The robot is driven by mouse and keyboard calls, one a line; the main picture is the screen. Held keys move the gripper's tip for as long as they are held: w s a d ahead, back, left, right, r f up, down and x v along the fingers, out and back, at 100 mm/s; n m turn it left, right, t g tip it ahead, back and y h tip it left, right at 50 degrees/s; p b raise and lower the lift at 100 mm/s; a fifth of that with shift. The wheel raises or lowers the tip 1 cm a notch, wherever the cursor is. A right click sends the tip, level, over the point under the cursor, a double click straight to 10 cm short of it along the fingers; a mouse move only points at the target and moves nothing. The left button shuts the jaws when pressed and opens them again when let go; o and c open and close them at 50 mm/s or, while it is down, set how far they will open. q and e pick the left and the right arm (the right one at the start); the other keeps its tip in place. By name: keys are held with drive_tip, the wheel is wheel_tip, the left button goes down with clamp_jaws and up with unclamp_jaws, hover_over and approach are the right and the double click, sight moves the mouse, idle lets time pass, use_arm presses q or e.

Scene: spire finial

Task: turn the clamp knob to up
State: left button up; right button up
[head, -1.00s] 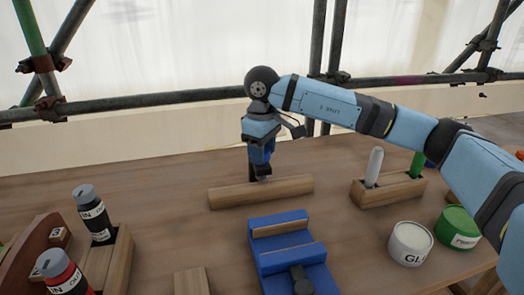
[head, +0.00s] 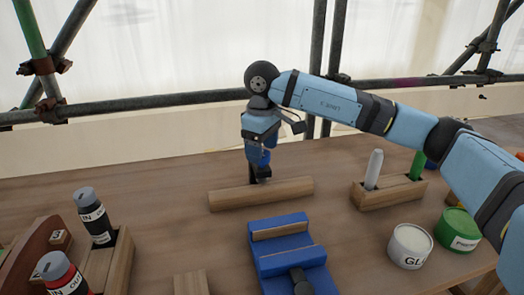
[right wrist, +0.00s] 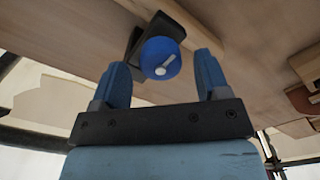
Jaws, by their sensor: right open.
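The clamp knob is a blue round disc (right wrist: 153,52) with a white pointer mark, on a dark bracket (right wrist: 172,27) in the right wrist view. The mark slants from lower left to upper right in that view. My right gripper (right wrist: 163,78) is open, with one blue finger on each side in front of the knob. I see no finger touching it. In the head view my right gripper (head: 261,165) points down just behind a wooden bar (head: 262,193). The knob is mostly hidden there by the gripper. My left gripper is not in view.
A blue vise (head: 285,262) with a dark handle stands in front of the bar. A wooden holder (head: 405,190) with a white and a green stick, a white can (head: 410,245) and a green can (head: 457,230) stand right. Bottles in a wooden rack (head: 119,262) stand left.

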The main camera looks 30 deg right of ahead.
wheel_tip(320, 180, up, 6)
drive_tip(key=shift+r+p, duration=0.25)
drive_tip(key=shift+p, duration=0.3)
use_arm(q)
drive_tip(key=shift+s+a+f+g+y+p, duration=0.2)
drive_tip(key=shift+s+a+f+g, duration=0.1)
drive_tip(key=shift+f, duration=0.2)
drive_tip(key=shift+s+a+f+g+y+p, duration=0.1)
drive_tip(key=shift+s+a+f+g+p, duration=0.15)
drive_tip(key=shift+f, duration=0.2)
use_arm(e)
wheel_tip(320, 180, up, 6)
drive_tip(key=shift+f, duration=0.1)
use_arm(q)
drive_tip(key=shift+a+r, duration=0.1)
